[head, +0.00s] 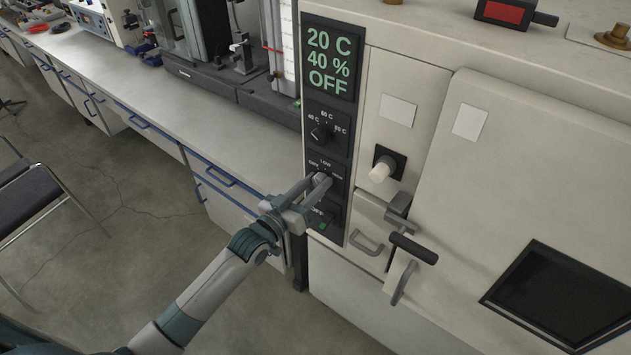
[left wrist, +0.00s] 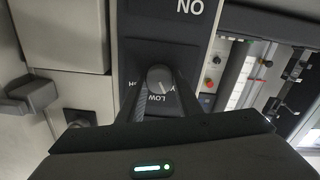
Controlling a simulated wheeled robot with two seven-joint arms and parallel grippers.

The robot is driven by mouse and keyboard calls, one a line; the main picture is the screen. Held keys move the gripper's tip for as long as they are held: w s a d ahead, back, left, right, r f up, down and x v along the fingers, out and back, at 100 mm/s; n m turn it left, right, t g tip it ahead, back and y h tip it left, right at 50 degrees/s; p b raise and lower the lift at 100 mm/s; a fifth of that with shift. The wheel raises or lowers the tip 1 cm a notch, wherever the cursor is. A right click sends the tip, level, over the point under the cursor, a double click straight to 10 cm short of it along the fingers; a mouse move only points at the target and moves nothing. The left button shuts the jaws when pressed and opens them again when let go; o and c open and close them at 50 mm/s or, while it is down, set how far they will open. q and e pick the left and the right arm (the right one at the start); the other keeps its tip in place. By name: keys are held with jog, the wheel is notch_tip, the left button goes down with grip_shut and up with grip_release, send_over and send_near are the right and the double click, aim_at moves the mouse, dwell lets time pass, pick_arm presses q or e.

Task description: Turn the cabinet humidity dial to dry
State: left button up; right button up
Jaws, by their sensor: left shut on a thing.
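The cabinet (head: 385,80) has a dark control panel on its left edge. The humidity dial is the middle control, with DRY, LOW and HIGH marked around it. My left gripper (head: 322,181) is at this dial, its fingers on either side of it, and is shut on it. In the left wrist view the dial (left wrist: 160,78) shows as a round grey knob between the two fingers, with LOW seen upside down beside it. The display (head: 329,60) reads 20 C, 40 % and OFF. The fingers partly hide the dial's pointer. My right gripper is not in view.
The temperature dial (head: 322,133) sits just above, and an ON/OFF switch (head: 322,212) just below. A white knob (head: 382,170) and door handles (head: 410,250) stick out to the right. A bench (head: 200,110) with lab equipment runs along the left.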

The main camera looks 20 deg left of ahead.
pick_arm(q)
jog(key=n+p, duration=0.1)
jog(key=n, duration=0.3)
jog(key=shift+f+n, duration=0.1)
jog(key=shift+n, duration=0.9)
jog(key=o, duration=1)
jog(key=shift+o, duration=0.2)
jog(key=shift+a, duration=0.1)
